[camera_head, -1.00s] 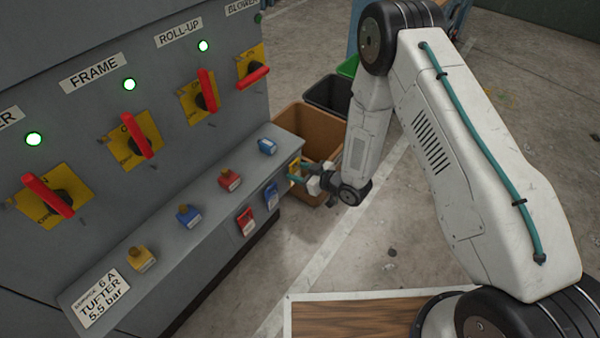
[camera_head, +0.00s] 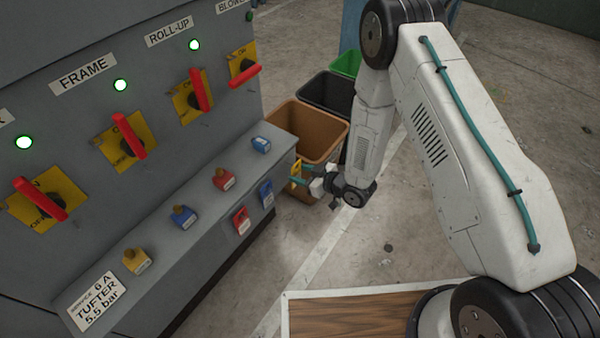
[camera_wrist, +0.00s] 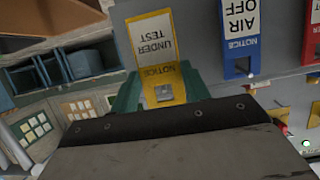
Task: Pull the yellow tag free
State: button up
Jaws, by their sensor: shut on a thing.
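The yellow tag (camera_head: 296,172) is at the far end of the grey console ledge (camera_head: 190,230), beside its front face. In the wrist view the yellow tag (camera_wrist: 150,42) reads "UNDER TEST" and "NOTICE" upside down. My gripper (camera_head: 306,176) is shut on it, with teal fingers on both sides of its notice end, in the wrist view too (camera_wrist: 161,93). A small gap seems to lie between the tag and the ledge face; I cannot tell whether anything still joins them. A blue "AIR OFF" tag (camera_wrist: 240,35) and a red tag (camera_wrist: 312,35) hang alongside.
A brown bin (camera_head: 310,130) stands just behind the tag, with a black bin (camera_head: 328,92) and a green bin (camera_head: 346,62) beyond. Colored valve knobs sit on the ledge below red-handled switches (camera_head: 128,138). Open concrete floor lies to the right.

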jog(key=shift+s+d, duration=0.3)
jog(key=shift+d, duration=0.1)
jog(key=shift+s+d, duration=0.75)
jog(key=shift+d, duration=0.2)
jog(key=shift+s+d, duration=0.7)
jog(key=shift+d, duration=0.25)
